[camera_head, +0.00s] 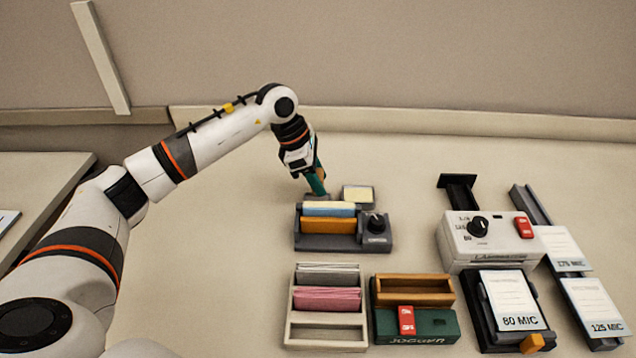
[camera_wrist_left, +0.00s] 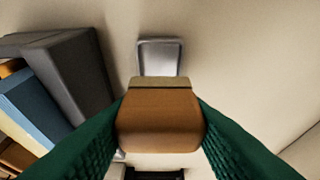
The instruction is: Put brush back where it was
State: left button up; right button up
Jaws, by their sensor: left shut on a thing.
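My left gripper (camera_head: 317,186) is at the back of the table, pointing down, just behind the dark card holder. Its green fingers are shut on the brush, a brown block with a pale strip along one edge (camera_wrist_left: 160,120) in the left wrist view. In the head view the brush is mostly hidden by the fingers. A small grey metal tray (camera_wrist_left: 160,57) lies just beyond the brush in the wrist view and looks empty. I cannot tell whether the brush touches anything below. My right gripper is not in view.
The dark card holder (camera_head: 312,242) with blue and orange cards stands close in front of the gripper. A small tray with a pale yellow pad (camera_head: 358,194) is right of it. Card trays (camera_head: 290,315) and a white laminator-like device (camera_head: 490,240) stand nearer and right. Table left is clear.

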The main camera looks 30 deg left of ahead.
pick_arm(q)
notch_tip(320, 180, down, 2)
jog(key=shift+f, duration=0.1)
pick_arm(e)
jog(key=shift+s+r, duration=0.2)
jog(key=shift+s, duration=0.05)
pick_arm(q)
jog(key=shift+f, duration=0.1)
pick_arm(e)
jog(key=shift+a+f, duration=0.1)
pick_arm(q)
jog(key=shift+f, duration=0.3)
jog(key=o, duration=0.9)
jog(key=shift+r, duration=0.1)
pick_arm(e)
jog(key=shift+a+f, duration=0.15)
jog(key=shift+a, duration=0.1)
pick_arm(q)
jog(key=shift+a+r, duration=0.1)
jog(key=shift+r, duration=0.4)
jog(key=b+v, duration=0.1)
jog(key=v, duration=1)
jog(key=shift+a+r, duration=0.1)
jog(key=shift+r, duration=0.2)
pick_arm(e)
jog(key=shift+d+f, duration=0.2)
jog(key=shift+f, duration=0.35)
